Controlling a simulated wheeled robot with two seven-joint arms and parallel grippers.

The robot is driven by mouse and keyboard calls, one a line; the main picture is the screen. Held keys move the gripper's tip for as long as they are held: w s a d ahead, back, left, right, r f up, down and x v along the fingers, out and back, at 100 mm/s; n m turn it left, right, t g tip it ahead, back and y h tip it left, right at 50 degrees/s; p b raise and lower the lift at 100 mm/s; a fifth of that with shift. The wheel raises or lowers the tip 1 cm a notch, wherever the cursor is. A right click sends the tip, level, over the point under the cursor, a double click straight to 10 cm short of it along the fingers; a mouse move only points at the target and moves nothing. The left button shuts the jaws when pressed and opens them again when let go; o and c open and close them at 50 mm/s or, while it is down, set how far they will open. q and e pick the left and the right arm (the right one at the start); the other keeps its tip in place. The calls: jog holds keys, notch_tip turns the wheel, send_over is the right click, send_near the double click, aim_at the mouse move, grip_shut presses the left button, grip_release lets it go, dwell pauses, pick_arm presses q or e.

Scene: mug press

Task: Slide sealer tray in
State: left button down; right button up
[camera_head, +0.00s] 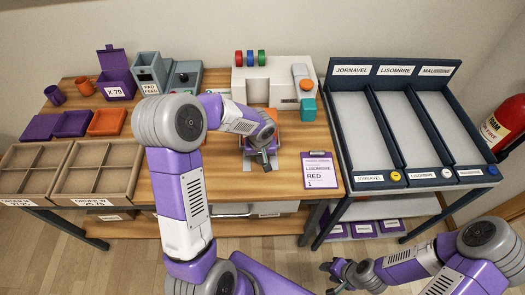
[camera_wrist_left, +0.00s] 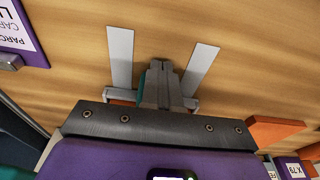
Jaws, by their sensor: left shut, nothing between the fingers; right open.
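The sealer is a white machine (camera_head: 250,84) at the back of the wooden table, with red, blue and green rolls on top. Two pale rails (camera_wrist_left: 120,55) lie on the wood in the left wrist view. A grey bar (camera_wrist_left: 190,103), apparently part of the sealer tray, shows on both sides of my left fingers; the rest is hidden behind the gripper. My left gripper (camera_head: 267,164) is shut and empty, pointing down in front of the sealer; its fingers (camera_wrist_left: 160,68) are close to the bar, contact unclear. My right gripper (camera_head: 335,275) is open and empty, off the table's front.
A clipboard (camera_head: 319,171) reading LISOMBRE RED 1 lies right of my left gripper. A three-lane rack (camera_head: 398,188) stands at right. Divided cardboard boxes (camera_head: 105,198), purple and orange bins (camera_head: 107,122) and two mugs fill the left. A fire extinguisher (camera_head: 507,122) stands far right.

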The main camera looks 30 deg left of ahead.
pick_arm(q)
jog(key=shift+w+a+p, duration=0.45)
jog(key=shift+w+a, duration=0.35)
jog(key=shift+w, duration=0.45)
jog(key=shift+w+a+p, duration=0.45)
jog(key=shift+w+a, duration=0.3)
jog(key=shift+w, duration=0.55)
jog(key=shift+w+a+p, duration=0.45)
jog(key=shift+w+a, duration=0.35)
jog(key=shift+w, duration=0.45)
jog(key=shift+s+d+f+b, duration=0.1)
jog(key=shift+s+d+b, duration=0.25)
jog(key=shift+s, duration=0.15)
jog(key=shift+s+d+b, duration=0.25)
jog(key=shift+s+b, duration=0.1)
jog(key=shift+s, duration=0.1)
jog(key=shift+s+d, duration=0.25)
jog(key=shift+s, duration=0.1)
jog(key=shift+r+p, duration=2.95)
jog(key=shift+r, duration=1.7)
jog(key=shift+f, duration=0.1)
